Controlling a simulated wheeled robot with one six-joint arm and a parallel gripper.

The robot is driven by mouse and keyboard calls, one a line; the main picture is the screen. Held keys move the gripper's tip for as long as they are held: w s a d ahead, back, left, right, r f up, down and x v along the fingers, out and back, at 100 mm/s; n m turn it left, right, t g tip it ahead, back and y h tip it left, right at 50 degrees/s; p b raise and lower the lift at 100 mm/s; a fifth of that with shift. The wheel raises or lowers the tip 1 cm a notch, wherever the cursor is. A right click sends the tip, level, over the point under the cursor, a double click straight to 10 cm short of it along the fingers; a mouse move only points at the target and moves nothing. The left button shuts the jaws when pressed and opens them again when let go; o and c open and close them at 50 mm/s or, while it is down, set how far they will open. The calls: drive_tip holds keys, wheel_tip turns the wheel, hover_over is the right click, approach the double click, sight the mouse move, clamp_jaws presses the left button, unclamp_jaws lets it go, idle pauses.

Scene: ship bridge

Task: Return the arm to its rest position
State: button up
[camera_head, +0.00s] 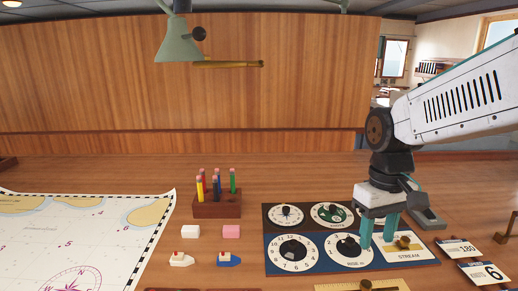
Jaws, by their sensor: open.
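My arm reaches in from the right edge in the head view. My gripper (379,231) points down with teal fingers, open, over the dial panel (272,240). Its fingers stand in front of the blue lower row, between a white dial (344,247) and a brass knob (403,242). Nothing shows between the fingers. I cannot tell whether the fingertips touch the panel. Parts of the upper right dial are hidden behind my gripper.
A sea chart (75,240) covers the left of the desk. A wooden pencil holder (217,207), erasers and two toy boats (229,260) stand mid-desk. A green lamp (178,45) hangs above. Number cards (483,273) lie at right. Bare desk lies behind the panel.

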drive_tip(key=s+d+r+m+t, duration=0.2)
drive_tip(key=s+m, duration=0.1)
drive_tip(key=s, duration=1.2)
drive_tip(key=shift+s+r, duration=0.2)
drive_tip(key=shift+s, duration=0.1)
drive_tip(key=shift+d, duration=0.15)
